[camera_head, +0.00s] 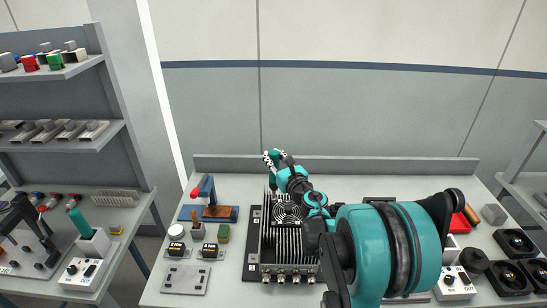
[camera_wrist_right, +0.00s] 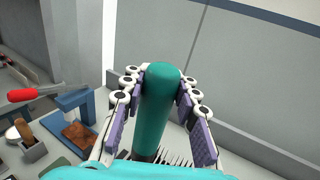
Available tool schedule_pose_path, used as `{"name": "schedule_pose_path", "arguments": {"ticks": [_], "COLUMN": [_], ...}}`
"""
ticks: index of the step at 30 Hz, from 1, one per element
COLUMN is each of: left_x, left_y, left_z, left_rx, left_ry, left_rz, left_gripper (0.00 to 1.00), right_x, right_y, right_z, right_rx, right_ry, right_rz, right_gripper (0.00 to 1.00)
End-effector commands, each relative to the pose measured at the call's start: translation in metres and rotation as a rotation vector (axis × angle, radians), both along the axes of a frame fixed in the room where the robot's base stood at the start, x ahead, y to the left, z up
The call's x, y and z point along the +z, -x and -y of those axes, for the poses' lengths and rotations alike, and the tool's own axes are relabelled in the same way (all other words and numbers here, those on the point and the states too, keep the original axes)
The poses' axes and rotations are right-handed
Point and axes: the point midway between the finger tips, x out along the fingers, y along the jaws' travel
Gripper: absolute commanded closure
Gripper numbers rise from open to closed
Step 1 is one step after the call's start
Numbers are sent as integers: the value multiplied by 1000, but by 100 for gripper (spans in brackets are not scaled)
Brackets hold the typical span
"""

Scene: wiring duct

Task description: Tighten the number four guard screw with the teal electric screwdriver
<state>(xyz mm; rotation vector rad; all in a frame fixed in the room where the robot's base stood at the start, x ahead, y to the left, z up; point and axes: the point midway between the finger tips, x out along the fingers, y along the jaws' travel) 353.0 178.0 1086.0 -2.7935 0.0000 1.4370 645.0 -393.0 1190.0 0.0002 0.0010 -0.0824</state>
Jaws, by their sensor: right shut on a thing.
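The teal electric screwdriver (camera_wrist_right: 160,105) stands between the finger pads of my right gripper (camera_wrist_right: 160,98), which is shut on it. In the head view my right gripper (camera_head: 274,160) is above the back of a finned heat sink unit (camera_head: 268,258). A round fan guard (camera_head: 288,212) sits on that unit, partly behind my right arm. The guard screws are too small to tell apart, and number four cannot be made out. The screwdriver's tip is hidden, so contact with a screw cannot be told. My left gripper is not in view.
A blue stand with a red-handled tool (camera_head: 207,203) is left of the unit. A grey plate (camera_head: 185,279) lies at the front left. Black fans (camera_head: 510,275) and a control box (camera_head: 454,283) are at right. A side bench holds another teal-handled item (camera_head: 79,220).

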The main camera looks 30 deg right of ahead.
Motion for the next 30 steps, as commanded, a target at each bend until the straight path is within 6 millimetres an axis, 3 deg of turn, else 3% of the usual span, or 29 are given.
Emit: {"name": "schedule_pose_path", "arguments": {"ticks": [30], "left_x": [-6], "left_y": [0], "left_z": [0], "left_rx": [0], "left_ry": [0], "left_rz": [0], "left_gripper": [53], "right_x": [-3], "right_y": [0], "right_z": [0], "right_rx": [0], "right_ry": [0], "right_rz": [0], "right_gripper": [100]}}
